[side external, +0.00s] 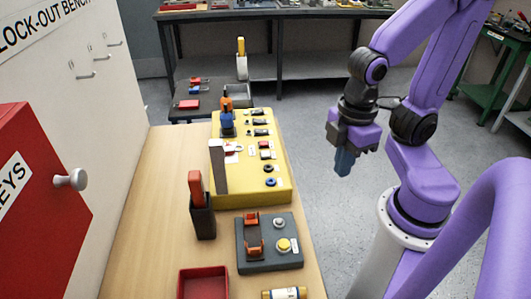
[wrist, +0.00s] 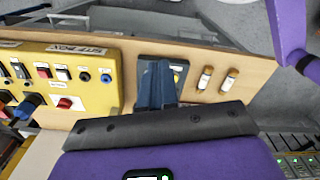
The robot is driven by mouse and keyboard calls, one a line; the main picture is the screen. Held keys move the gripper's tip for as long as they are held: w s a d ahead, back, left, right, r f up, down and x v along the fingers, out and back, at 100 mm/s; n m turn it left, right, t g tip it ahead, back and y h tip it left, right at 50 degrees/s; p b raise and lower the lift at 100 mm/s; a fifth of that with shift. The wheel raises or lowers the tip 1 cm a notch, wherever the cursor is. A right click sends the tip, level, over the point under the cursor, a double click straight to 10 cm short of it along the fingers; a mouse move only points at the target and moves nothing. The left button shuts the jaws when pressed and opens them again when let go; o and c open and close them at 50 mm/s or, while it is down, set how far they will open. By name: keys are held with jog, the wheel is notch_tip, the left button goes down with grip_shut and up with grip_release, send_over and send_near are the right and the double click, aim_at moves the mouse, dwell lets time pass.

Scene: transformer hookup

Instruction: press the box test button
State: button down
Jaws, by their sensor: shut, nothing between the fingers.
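The yellow box (side external: 248,196) lies on the wooden bench, with switches, red buttons or rockers (side external: 265,145) and round black and blue sockets (side external: 271,182) on its top. It also shows on the left of the wrist view (wrist: 70,95). I cannot read which control is the test button. A smaller dark grey box (side external: 250,262) in front of it carries an orange holder, a yellow round button (side external: 283,245) and a pale round button (side external: 279,223). My gripper (side external: 345,165) is shut and empty, held in the air right of the bench. In the wrist view its blue fingers (wrist: 156,82) cover part of the grey box.
An upright grey lever (side external: 218,167) and a blue plug (side external: 227,125) rise from the yellow box's left side. An orange-topped black holder (side external: 203,218), a red tray (side external: 203,271) and a fuse (side external: 285,293) stand nearby. A red key cabinet (side external: 35,200) is at left.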

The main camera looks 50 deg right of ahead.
jog(key=w+a+f+m+g+y, duration=0.1)
jog(key=w+m+y, duration=0.1)
jog(key=w+m, duration=0.85)
jog(key=w+a+m+g+y, duration=0.1)
jog(key=w+a+m+y, duration=0.35)
jog(key=m, duration=1.05)
jog(key=w+d+m+t, duration=0.7)
jog(key=d+m, duration=0.6)
jog(key=m, duration=0.9)
jog(key=shift+w+d+f+t, duration=0.25)
jog(key=shift+w+f+t, duration=0.1)
jog(key=shift+w, duration=0.9)
